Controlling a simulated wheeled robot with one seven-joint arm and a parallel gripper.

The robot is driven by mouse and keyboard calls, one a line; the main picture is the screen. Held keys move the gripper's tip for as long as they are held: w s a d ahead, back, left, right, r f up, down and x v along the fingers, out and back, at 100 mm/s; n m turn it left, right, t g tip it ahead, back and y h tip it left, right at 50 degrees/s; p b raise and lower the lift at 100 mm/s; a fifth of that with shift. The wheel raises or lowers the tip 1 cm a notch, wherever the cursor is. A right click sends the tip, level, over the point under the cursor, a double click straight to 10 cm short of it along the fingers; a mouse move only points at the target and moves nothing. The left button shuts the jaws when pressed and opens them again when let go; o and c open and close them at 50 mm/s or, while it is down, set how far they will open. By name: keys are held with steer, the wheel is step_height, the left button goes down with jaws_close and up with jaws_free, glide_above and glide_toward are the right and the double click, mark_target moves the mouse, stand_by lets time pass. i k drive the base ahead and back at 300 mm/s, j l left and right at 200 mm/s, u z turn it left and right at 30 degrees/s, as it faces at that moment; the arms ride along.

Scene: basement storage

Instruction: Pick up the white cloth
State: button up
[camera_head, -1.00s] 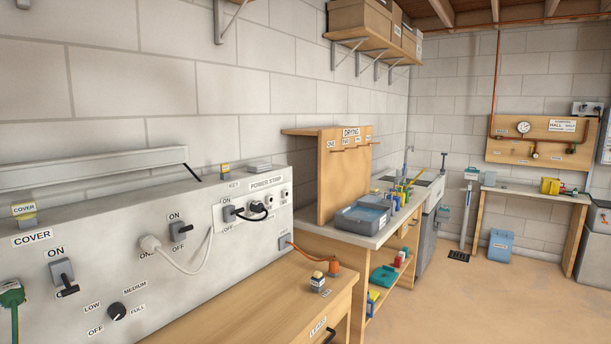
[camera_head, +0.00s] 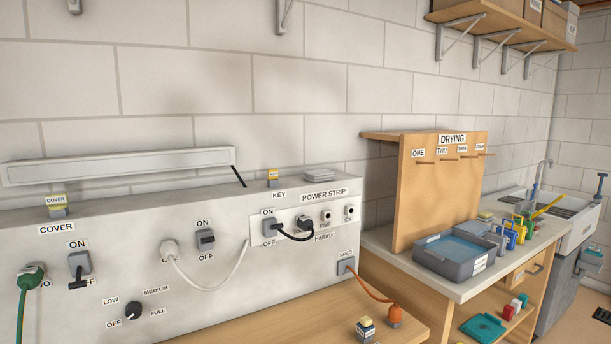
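I cannot make out a white cloth for certain. A pale grey, flat, layered thing (camera_head: 319,174) lies on top of the grey control panel, above the power strip label; I cannot tell whether it is folded cloth. My gripper is not in view.
The control panel (camera_head: 130,255) with switches, plugs and cords stands behind a wooden bench (camera_head: 290,318). To the right are a wooden drying board (camera_head: 425,200) with empty pegs, a grey basin (camera_head: 440,268) of blue liquid, several coloured items and a sink (camera_head: 575,225). Floor shows at bottom right.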

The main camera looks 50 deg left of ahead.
mark_target(316, 176)
steer(key=i+u, duration=0.2)
steer(key=u, duration=0.2)
steer(key=i+u, duration=0.2)
steer(key=u, duration=0.25)
steer(key=i+l+u, duration=0.1)
steer(key=u, duration=0.3)
steer(key=i+u, duration=0.25)
steer(key=u, duration=0.2)
steer(key=i+u, duration=0.25)
steer(key=u, duration=0.25)
steer(key=i+l+u, duration=0.15)
steer(key=u, duration=0.3)
steer(key=i+l, duration=0.05)
